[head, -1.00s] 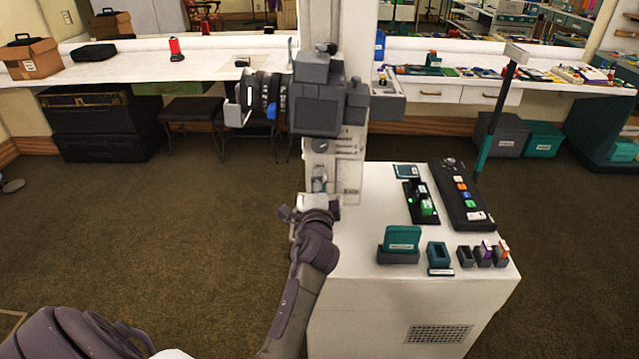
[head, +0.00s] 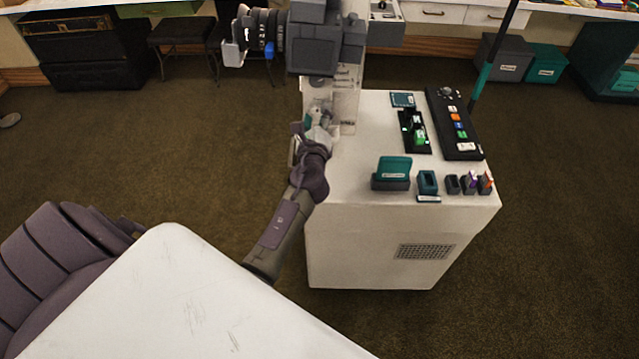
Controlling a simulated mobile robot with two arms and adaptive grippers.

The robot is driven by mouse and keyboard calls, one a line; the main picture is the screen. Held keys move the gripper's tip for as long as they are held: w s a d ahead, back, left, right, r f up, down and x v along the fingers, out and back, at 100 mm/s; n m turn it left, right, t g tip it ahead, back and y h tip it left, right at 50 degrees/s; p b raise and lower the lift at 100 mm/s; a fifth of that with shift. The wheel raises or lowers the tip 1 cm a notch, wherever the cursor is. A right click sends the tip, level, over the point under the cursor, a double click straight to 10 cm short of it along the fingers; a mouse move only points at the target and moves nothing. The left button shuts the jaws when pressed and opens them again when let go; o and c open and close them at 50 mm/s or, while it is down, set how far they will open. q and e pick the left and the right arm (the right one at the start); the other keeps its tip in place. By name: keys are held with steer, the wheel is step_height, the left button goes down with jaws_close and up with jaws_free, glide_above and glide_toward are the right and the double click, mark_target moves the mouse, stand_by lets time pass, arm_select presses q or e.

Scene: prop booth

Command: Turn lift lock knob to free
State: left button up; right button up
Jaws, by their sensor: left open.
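The lift column (head: 348,98) rises from the back left of the white cabinet and carries a camera (head: 318,45). A small grey and teal fitting (head: 314,115), which may be the lift lock knob, sits low on the column's front. My left gripper (head: 317,133) is right at this fitting and partly covers it. The gripper is open; I cannot tell whether its fingers touch the fitting or stand around it. The knob's turn position is too small to read. My right gripper is not in view.
The white cabinet (head: 400,235) bears a black button panel (head: 455,125), a dark tray with green parts (head: 414,132), a teal card holder (head: 391,173) and several small holders. Carpet (head: 130,150) is clear to the left.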

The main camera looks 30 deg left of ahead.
arm_select(q)
steer(key=m+p, duration=0.1)
steer(key=m, duration=0.1)
steer(key=m+p, duration=0.1)
steer(key=m, duration=0.1)
steer(key=m+p, duration=0.2)
steer(key=shift+r, duration=0.4)
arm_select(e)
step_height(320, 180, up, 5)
arm_select(q)
steer(key=shift+s+d+f+m, duration=0.35)
steer(key=shift+f+m, duration=0.1)
steer(key=shift+m, duration=0.15)
steer(key=b+v, duration=0.3)
steer(key=v, duration=1)
steer(key=s+d+f+n+g+h+b, duration=0.1)
steer(key=s+d+f+n+g+h, duration=0.1)
steer(key=f, duration=0.9)
steer(key=s+d+f+n+g+h+b, duration=0.1)
steer(key=s+d+f+n+g+h, duration=0.1)
steer(key=f, duration=0.9)
steer(key=s+d+f+n+g+h+b, duration=0.1)
steer(key=s+d+f+n+g+h, duration=0.1)
steer(key=f, duration=0.9)
steer(key=shift+s+d+n+b, duration=0.3)
steer(key=shift+s+d+n, duration=0.25)
steer(key=shift+s+n, duration=0.8)
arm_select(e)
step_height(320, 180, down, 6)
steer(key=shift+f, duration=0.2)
